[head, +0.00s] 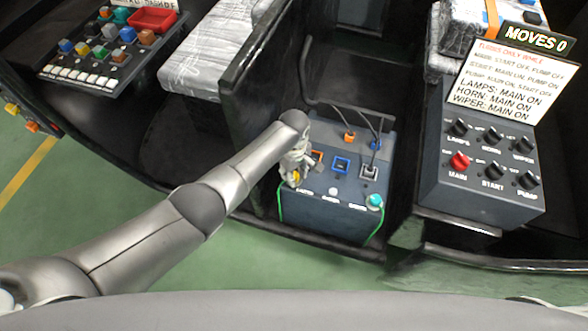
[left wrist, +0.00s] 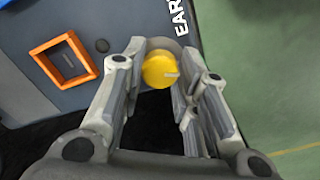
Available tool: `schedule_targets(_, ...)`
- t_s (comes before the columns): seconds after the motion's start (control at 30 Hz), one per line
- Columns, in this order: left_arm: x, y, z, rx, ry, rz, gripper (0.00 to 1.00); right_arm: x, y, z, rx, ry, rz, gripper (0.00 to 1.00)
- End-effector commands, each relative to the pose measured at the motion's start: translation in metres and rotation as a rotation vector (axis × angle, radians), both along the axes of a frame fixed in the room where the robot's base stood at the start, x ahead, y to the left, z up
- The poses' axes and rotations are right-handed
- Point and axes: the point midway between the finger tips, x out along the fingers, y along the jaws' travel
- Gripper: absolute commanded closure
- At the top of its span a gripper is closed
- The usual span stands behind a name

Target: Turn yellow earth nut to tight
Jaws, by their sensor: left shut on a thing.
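The yellow earth nut (left wrist: 160,69) is a round yellow knob with a pale mark on its face, beside the "EAR" lettering in the left wrist view. My left gripper (left wrist: 160,75) is shut on it, one finger on each side. In the head view my left gripper (head: 292,176) reaches down to the left end of the dark grey box (head: 325,215), and a bit of the yellow nut (head: 295,174) shows beside it. My right gripper is not in view.
The box carries an orange-framed socket (left wrist: 65,60), a blue-framed socket (head: 341,165), a grey socket (head: 369,172), and a teal knob (head: 375,201). A green wire hangs at each side. A switch panel (head: 480,170) stands right; a parts tray (head: 110,50) is upper left.

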Motion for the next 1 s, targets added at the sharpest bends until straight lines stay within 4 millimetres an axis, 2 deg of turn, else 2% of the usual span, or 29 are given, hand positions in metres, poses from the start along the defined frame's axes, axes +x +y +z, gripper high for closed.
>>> schedule_targets(0.3,-0.001,-0.001,0.001,-0.002,0.002,-0.300,0.95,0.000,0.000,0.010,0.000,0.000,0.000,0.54)
schedule_targets(1.0,-0.001,0.000,0.000,-0.002,0.001,-0.949,0.95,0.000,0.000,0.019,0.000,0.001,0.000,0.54)
